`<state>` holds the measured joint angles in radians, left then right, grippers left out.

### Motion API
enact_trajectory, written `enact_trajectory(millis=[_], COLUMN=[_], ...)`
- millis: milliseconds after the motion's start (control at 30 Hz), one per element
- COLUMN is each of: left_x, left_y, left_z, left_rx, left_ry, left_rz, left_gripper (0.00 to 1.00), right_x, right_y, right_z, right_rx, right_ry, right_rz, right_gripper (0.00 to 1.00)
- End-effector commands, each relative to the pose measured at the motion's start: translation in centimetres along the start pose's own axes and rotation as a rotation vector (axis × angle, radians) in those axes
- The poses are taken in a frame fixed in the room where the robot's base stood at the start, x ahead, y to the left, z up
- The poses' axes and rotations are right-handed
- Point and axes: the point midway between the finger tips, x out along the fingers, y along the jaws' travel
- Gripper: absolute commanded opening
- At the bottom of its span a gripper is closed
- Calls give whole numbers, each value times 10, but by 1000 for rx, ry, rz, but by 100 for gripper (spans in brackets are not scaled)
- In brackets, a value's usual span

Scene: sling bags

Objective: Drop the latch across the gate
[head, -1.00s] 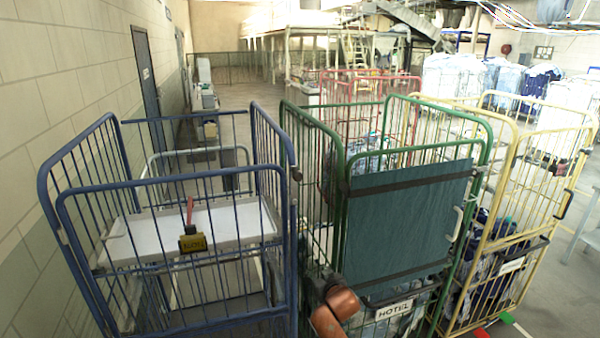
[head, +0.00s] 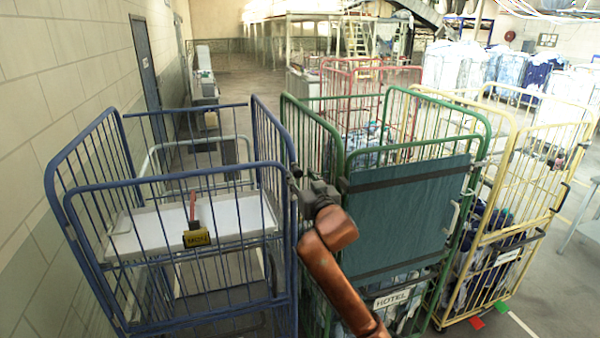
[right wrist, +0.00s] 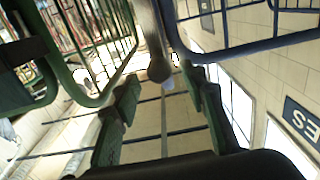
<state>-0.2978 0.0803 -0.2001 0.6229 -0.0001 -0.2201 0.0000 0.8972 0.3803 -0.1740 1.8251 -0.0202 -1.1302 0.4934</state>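The blue cage (head: 150,182), with its barred front, stands at the left in the head view. Its blue rail (right wrist: 262,45) shows at the upper right in the right wrist view. A grey bar with a rounded end (right wrist: 159,68), probably the latch, comes down from the top in the right wrist view. My right gripper (right wrist: 161,78) is open, its green-padded fingers spread on either side of the bar's end; contact is unclear. In the head view my right gripper (head: 298,188) is at the blue cage's right front post, its fingers partly hidden. My left gripper is out of view.
The green cage (head: 487,140) with a teal panel (head: 410,215) and a HOTEL sign (head: 393,298) stands close on the right, leaving a narrow gap. A yellow cage (head: 515,150) is further right. A wall borders the left.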

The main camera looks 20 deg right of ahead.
Motion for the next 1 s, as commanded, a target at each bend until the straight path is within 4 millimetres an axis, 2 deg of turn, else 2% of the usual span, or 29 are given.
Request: enact_trajectory(millis=[200, 467, 1000], left_x=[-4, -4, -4], left_y=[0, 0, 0], left_z=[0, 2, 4], left_rx=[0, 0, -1], left_ry=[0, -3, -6], left_rz=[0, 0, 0], left_gripper=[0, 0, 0], right_x=[15, 16, 16], right_y=[0, 0, 0], right_z=[-1, 0, 0], right_rx=[0, 0, 0], right_ry=[1, 1, 0], right_rz=[-1, -1, 0], right_gripper=[39, 39, 2])
